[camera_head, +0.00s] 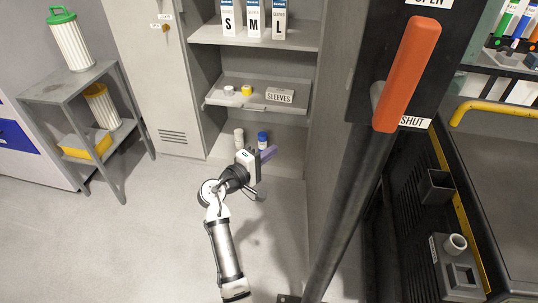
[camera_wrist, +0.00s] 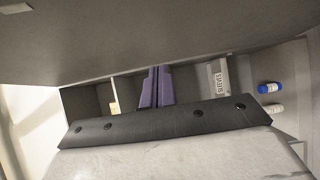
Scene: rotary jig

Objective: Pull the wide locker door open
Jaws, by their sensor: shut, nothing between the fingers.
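The wide locker stands open in the head view, with its shelves (camera_head: 255,40) exposed. A tall grey panel (camera_head: 333,150) at its right side sticks out toward me and looks like the wide door swung open; its handle is not visible. A large grey surface (camera_wrist: 150,45) fills the top of the wrist view and appears to be the same panel. My gripper (camera_head: 267,154) is in front of the locker's lower opening, left of the panel and apart from it. Its purple fingers (camera_wrist: 155,88) are together and hold nothing.
A closed light-grey locker door (camera_head: 135,60) is to the left. A white bottle (camera_head: 239,138) and a blue bottle (camera_head: 262,139) stand on the locker floor. A red-handled lever (camera_head: 407,75) and dark post are close on the right. Floor at front left is clear.

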